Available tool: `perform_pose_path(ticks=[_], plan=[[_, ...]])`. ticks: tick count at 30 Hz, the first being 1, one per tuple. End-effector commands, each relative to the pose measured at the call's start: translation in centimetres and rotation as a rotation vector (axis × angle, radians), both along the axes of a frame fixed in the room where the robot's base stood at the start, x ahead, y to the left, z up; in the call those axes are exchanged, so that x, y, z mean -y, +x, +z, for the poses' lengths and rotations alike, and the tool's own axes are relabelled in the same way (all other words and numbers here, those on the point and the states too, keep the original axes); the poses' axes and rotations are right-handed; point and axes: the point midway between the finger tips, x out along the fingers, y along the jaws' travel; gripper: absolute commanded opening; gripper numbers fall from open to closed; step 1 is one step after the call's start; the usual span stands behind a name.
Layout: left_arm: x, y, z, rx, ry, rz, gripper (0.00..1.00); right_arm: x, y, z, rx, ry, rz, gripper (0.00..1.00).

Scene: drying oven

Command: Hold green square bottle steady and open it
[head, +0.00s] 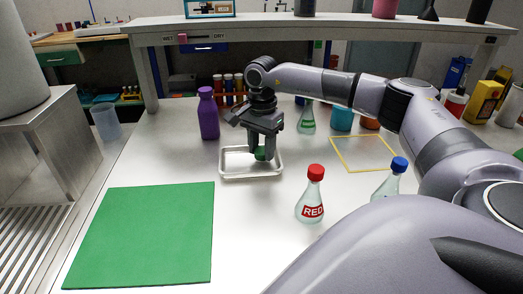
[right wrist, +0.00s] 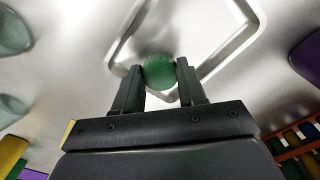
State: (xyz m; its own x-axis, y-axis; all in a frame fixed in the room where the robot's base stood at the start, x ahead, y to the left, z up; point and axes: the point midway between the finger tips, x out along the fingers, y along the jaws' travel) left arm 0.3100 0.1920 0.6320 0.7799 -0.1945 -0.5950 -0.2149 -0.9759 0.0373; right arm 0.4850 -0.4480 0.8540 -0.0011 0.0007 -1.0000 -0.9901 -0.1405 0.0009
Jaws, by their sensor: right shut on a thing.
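My right gripper (head: 260,154) points down over a shallow metal tray (head: 250,177). It is shut on a small round green cap (head: 261,153), which shows between both fingertips in the right wrist view (right wrist: 159,73). Whether the cap touches the tray floor I cannot tell. A clear conical flask with a green band (head: 307,120) stands upright behind and to the right of the tray, its top partly hidden by my right arm. A flat green square mat (head: 145,238) lies at the front left, bare. My left gripper is not in view.
A red-capped flask (head: 311,195) and a blue-capped flask (head: 388,183) stand at front right. A purple bottle (head: 208,114) stands behind the tray at left. A yellow square outline (head: 362,153) is empty. Teal and orange containers and a tube rack stand behind.

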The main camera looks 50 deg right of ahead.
Motion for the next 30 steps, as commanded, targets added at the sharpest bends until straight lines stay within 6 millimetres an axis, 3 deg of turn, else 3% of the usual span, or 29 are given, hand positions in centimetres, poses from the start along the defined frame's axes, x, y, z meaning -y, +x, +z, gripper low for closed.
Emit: perform_pose_path(ticks=[4,15,16,18,26,30], plan=[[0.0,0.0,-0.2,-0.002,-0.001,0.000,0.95,0.0,0.0,-1.6,0.000,0.000,0.001,0.04],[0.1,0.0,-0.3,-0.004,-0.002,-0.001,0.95,0.0,0.0,-2.0,0.000,0.000,0.001,0.04],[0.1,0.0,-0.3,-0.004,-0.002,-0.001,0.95,0.0,0.0,-1.9,0.001,0.000,0.001,0.50],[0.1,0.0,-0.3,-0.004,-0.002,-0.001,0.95,0.0,0.0,-1.9,0.001,0.000,0.001,0.66],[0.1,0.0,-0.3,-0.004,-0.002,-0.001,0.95,0.0,0.0,-1.8,0.001,0.000,0.001,0.66],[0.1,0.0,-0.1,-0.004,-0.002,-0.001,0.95,0.0,0.1,-0.9,0.003,0.000,0.001,0.66]])
